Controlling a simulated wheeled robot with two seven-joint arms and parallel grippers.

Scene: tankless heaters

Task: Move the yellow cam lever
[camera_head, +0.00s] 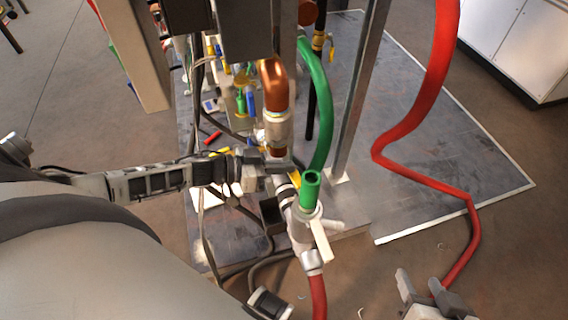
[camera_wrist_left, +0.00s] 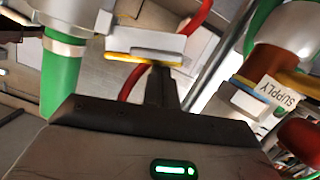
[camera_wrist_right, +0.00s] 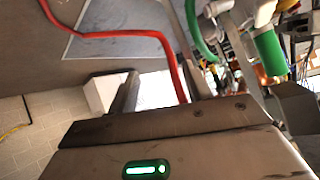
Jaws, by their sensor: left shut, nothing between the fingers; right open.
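The yellow cam lever (camera_wrist_left: 143,57) shows in the left wrist view as a yellow strip along a pale bar, between the green hose end and the pipe marked SUPPLY. In the head view a small yellow sliver (camera_head: 294,179), apparently the same lever, shows just right of my left gripper (camera_head: 282,166), partly hidden. My left gripper is shut and empty. Its fingertips (camera_wrist_left: 162,72) are close to the lever; I cannot tell whether they touch it. My right gripper (camera_head: 430,283) is open and empty at the lower right. Its spread fingers also show in the right wrist view (camera_wrist_right: 162,92).
A green hose (camera_head: 321,100) and a copper pipe (camera_head: 274,88) come down near the lever. A red hose (camera_head: 430,95) hangs on the right, passing near my right gripper. A metal post (camera_head: 359,90) stands behind. The grey floor plate (camera_head: 440,165) has free room on the right.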

